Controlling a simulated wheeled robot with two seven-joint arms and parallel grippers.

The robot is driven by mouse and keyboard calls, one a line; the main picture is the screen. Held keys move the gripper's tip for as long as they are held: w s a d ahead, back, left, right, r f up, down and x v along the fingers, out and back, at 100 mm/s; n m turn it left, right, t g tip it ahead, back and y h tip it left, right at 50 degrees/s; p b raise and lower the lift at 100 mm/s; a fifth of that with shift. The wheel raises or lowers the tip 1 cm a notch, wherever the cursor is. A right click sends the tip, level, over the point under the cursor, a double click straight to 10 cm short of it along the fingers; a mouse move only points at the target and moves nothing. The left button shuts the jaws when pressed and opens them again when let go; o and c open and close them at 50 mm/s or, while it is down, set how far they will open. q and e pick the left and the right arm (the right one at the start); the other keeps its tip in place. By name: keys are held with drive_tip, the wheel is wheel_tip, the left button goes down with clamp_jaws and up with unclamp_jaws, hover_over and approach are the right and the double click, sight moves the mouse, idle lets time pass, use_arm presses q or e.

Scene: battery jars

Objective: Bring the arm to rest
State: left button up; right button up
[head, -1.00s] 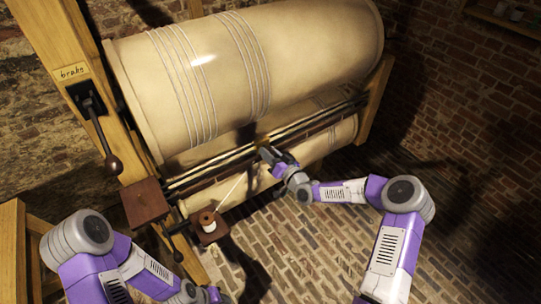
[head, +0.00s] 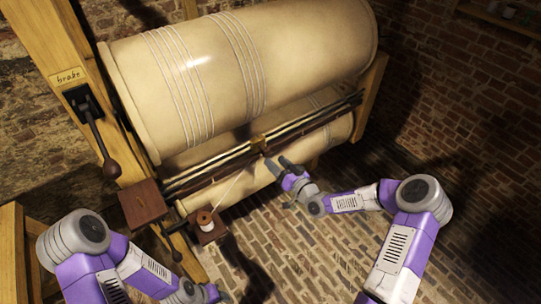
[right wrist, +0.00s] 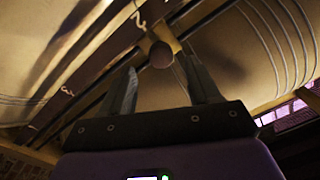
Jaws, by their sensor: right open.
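My right gripper (head: 277,162) is open and empty in the head view, just in front of and below a small brass-coloured slide (head: 257,143) on the rails. In the right wrist view its two fingers (right wrist: 161,88) stand apart, with a round brown knob (right wrist: 161,54) beyond them and no visible contact. My right arm (head: 350,200) reaches in from the right. My left arm (head: 140,265) is folded at the lower left. Its gripper end (head: 215,293) is at the bottom edge, too little shown to tell its jaws.
A large cream drum (head: 240,75) with cord bands stands behind the rails (head: 210,170), a second roller below. A brake lever (head: 97,135) hangs on the left wooden post. A white spool (head: 205,219) has a thread running toward the slide. The brick floor at right is clear.

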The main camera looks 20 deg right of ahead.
drive_tip(key=shift+s+d, duration=0.25)
drive_tip(key=shift+s, duration=0.3)
drive_tip(key=shift+a, duration=0.1)
drive_tip(key=s+a+f+g+p, duration=0.1)
drive_tip(key=s+a+f+g, duration=0.85)
drive_tip(key=s+f, duration=0.45)
drive_tip(key=s+f+g+h, duration=0.1)
drive_tip(key=s+f+g, duration=0.1)
drive_tip(key=s, duration=0.3)
drive_tip(key=s+f+m+g+h, duration=0.1)
drive_tip(key=s+f+g, duration=0.1)
drive_tip(key=s, duration=0.4)
drive_tip(key=s+f+g+p, duration=0.1)
drive_tip(key=s+f+g, duration=0.1)
drive_tip(key=s, duration=0.4)
drive_tip(key=shift+f+m+g+h, duration=0.25)
drive_tip(key=shift+m+g+h, duration=0.1)
drive_tip(key=shift+m+h, duration=0.05)
